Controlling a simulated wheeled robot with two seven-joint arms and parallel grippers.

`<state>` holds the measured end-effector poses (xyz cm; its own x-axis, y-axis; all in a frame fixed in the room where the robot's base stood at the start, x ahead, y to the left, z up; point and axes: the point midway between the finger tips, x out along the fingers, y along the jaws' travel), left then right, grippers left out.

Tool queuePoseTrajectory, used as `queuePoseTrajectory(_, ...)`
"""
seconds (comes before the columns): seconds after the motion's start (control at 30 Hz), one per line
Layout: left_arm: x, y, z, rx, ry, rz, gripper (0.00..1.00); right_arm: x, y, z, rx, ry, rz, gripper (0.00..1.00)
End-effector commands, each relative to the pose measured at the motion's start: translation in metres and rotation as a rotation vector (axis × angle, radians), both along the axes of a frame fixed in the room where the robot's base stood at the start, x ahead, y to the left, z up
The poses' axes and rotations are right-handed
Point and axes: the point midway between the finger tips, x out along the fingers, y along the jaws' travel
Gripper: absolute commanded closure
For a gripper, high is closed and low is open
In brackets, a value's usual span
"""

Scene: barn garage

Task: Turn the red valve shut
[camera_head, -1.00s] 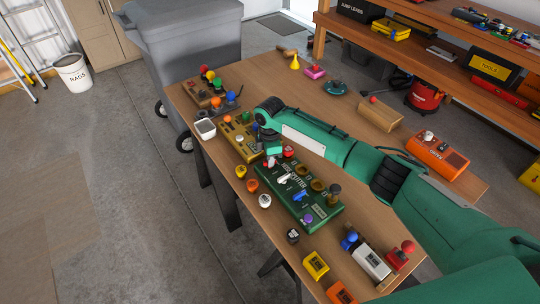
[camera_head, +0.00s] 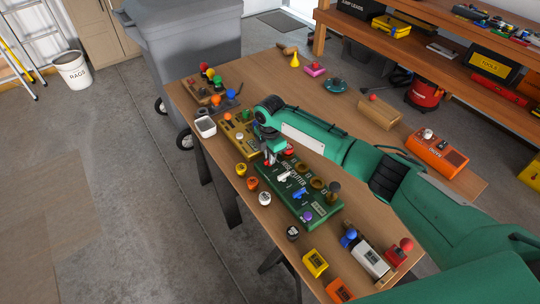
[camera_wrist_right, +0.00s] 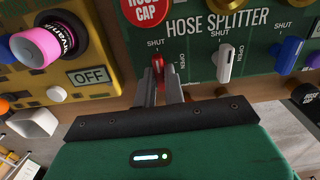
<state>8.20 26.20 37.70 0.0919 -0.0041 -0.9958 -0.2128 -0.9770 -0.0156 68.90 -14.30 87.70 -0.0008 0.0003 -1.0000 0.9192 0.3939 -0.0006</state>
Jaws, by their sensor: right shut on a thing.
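The red valve (camera_wrist_right: 157,70) is a small red lever on the front of the green hose splitter (camera_wrist_right: 203,42), under a SHUT label and left of an OPEN label. My right gripper (camera_wrist_right: 159,87) has its two grey fingers on either side of the lever, shut on it. The lever looks upright, toward SHUT; its lower part is hidden between the fingers. In the head view my right gripper (camera_head: 268,160) is at the splitter's near left end, and the splitter (camera_head: 318,210) lies on the table. My left gripper is not in view.
A white valve (camera_wrist_right: 226,62) and a blue valve (camera_wrist_right: 288,54) sit to the right. A red hose cap (camera_wrist_right: 146,8) is above the lever. A yellow box (camera_wrist_right: 40,82) with a pink knob (camera_wrist_right: 52,44) stands close on the left. Loose caps line the table's near edge.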

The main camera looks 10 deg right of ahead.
Motion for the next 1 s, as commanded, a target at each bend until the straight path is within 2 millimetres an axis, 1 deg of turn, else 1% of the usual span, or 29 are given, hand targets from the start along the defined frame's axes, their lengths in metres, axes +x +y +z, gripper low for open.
queuePoseTrajectory(0.17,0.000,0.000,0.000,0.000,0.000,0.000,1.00,0.001,0.001,0.002,0.002,-0.002,0.002,1.00)
queuePoseTrajectory(0.2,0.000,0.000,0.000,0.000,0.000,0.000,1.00,0.001,0.001,0.002,0.002,-0.002,0.002,0.83)
queuePoseTrajectory(0.27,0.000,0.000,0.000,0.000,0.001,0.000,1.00,0.001,0.001,0.001,0.002,-0.002,0.001,0.72)
queuePoseTrajectory(0.3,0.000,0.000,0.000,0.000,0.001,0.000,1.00,0.001,0.001,0.001,0.002,-0.001,0.001,0.67)
queuePoseTrajectory(0.57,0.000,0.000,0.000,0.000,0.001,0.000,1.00,0.000,0.000,0.001,0.000,-0.001,0.000,0.67)
queuePoseTrajectory(0.67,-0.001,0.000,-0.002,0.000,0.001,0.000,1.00,0.001,0.000,0.006,0.001,-0.002,-0.001,0.67)
queuePoseTrajectory(0.77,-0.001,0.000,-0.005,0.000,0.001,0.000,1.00,0.001,0.000,0.018,0.002,-0.004,-0.001,0.67)
queuePoseTrajectory(0.87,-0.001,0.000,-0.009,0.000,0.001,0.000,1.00,0.002,0.001,0.038,0.001,-0.006,0.001,0.67)
queuePoseTrajectory(1.0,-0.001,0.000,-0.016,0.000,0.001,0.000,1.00,0.001,0.001,0.072,0.002,-0.006,0.001,0.67)
